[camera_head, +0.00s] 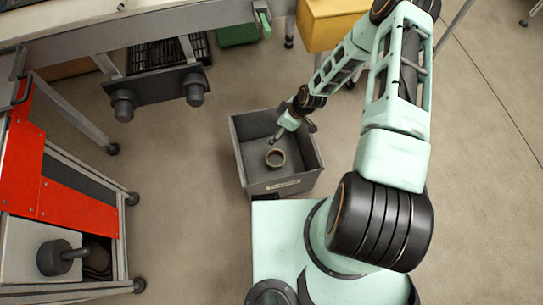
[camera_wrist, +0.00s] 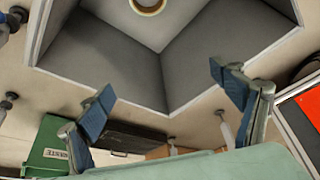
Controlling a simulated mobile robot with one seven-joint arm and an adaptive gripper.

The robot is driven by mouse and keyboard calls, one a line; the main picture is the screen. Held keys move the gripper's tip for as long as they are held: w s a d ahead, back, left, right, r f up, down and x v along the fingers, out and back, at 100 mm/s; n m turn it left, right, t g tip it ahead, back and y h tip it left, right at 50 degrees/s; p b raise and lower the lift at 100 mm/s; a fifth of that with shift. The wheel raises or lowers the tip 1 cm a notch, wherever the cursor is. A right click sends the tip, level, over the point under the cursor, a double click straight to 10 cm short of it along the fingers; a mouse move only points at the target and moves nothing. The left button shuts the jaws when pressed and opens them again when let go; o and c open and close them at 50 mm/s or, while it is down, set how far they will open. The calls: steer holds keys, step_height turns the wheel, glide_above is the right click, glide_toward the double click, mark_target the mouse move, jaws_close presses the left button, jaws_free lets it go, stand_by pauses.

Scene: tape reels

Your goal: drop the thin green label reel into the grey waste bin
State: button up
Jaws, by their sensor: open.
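The grey bin (camera_head: 239,160) is an open box on the floor in front of my base; its walls also fill the upper part of the wrist view (camera_wrist: 225,50). A small ring-shaped reel (camera_head: 275,158) lies inside on the bin's floor. It looks tan or olive with a pale inner ring, and I cannot tell whether it is green. In the wrist view the reel (camera_wrist: 147,8) is cut off by the top edge. My gripper (camera_head: 277,138) reaches over the bin and is apart from the reel. Its two blue-tipped fingers (camera_wrist: 166,92) are spread and hold nothing.
A red-topped cart (camera_head: 55,195) with a dark knobbed part stands at the left. A workbench (camera_head: 190,18) runs along the top, with a green container (camera_head: 238,33) beneath it. A yellow box (camera_head: 328,22) stands at the top. The floor right of my arm is clear.

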steer(key=v, duration=1.1)
steer(key=shift+d+r, duration=0.2)
steer(key=shift+r, duration=0.15)
